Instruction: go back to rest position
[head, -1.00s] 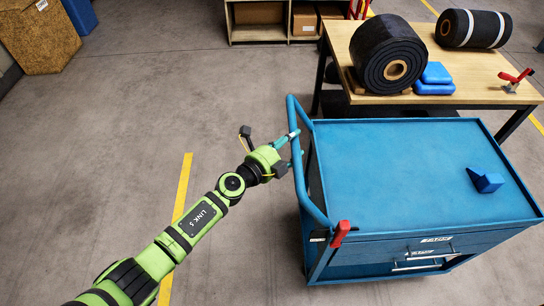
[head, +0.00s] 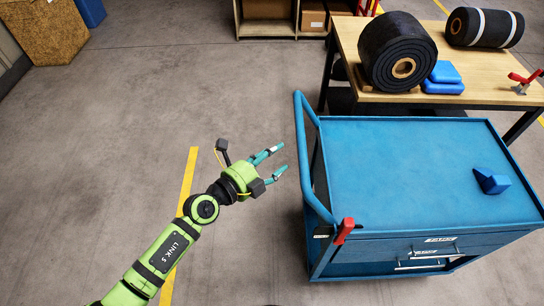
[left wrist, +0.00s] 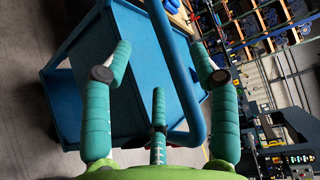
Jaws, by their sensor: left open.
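My left gripper (head: 277,163) is open and empty in the head view, over the floor just left of the blue cart's push handle (head: 301,150). Its teal fingers point toward the handle with a gap between them. In the left wrist view the spread fingers (left wrist: 160,85) show, with the handle (left wrist: 177,70) behind and between them. The blue cart (head: 400,170) stands at the right of the head view. My right gripper is not in view.
A wooden table (head: 440,97) behind the cart holds black belt rolls (head: 398,50) and blue pads (head: 444,78). A blue wedge (head: 491,181) lies on the cart top. A red lever (head: 344,231) sits at the cart's near corner. Open floor (head: 110,130) lies left.

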